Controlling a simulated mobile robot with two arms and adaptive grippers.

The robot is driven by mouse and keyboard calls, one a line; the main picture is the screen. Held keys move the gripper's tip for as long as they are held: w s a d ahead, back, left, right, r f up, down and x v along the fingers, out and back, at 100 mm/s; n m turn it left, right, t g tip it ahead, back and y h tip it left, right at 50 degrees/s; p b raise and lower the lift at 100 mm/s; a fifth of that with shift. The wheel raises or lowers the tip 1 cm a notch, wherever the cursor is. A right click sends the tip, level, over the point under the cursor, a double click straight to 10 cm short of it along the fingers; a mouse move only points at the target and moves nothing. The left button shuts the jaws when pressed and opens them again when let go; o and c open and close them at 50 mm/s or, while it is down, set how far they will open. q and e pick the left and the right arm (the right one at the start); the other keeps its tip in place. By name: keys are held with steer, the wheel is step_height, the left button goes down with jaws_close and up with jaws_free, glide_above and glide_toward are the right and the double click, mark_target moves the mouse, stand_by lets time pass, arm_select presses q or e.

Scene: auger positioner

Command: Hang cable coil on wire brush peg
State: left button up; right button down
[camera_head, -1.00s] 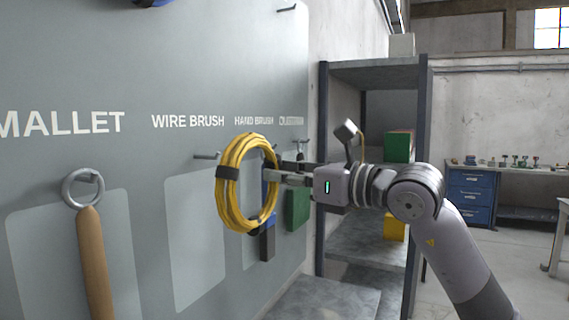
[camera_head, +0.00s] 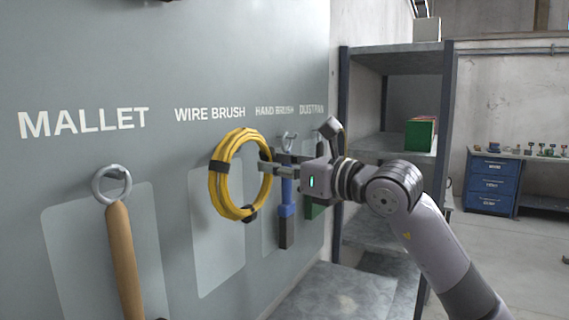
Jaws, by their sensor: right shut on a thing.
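The yellow cable coil (camera_head: 217,190) with black ties is held upright in front of the pegboard panel, below the WIRE BRUSH label (camera_head: 210,114). My right gripper (camera_head: 266,164) is shut on the right side of the coil. The pale outline of the wire brush place (camera_head: 218,255) shows below the coil. The wire brush peg cannot be made out now; the coil seems to cover it, and I cannot tell whether the coil is around it. My left gripper is not in view.
A mallet (camera_head: 123,250) hangs by its ring at the left. A blue-handled brush (camera_head: 287,210) and a green dustpan (camera_head: 315,211) hang just behind and right of my gripper. A metal shelf (camera_head: 345,150) with a green box (camera_head: 421,134) stands to the right.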

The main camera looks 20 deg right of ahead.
steer(key=shift+a+p+x, duration=0.25)
steer(key=shift+p+x, duration=0.35)
steer(key=shift+x, duration=0.6)
steer(key=shift+w+a+f+b, duration=0.35)
steer(key=shift+a+f+b, duration=0.15)
steer(key=shift+b, duration=0.2)
steer(key=c, duration=1.4)
jaws_free()
steer(key=shift+o, duration=0.3)
steer(key=shift+f, duration=0.15)
